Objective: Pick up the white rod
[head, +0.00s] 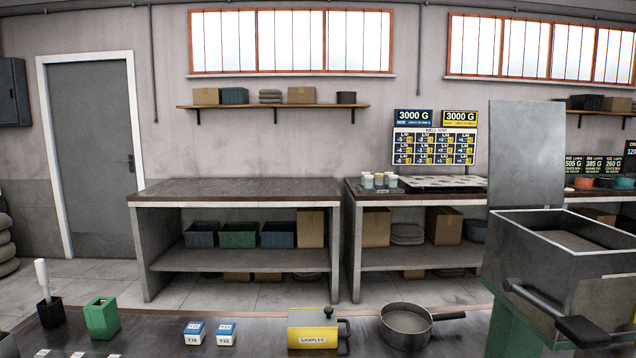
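The white rod (42,279) stands at the far left of the near bench. It leans slightly, and its lower end is hidden inside a small black holder (50,313). My gripper is not in the head view, so I cannot see whether it is open or shut.
A green container (102,318) stands just right of the holder. Further right are two blue-and-white boxes (210,333), a yellow sampler (313,330) and a pan (405,326). A grey metal tank (535,255) with a dark handle rises at the right. Bare bench (150,338) lies between items.

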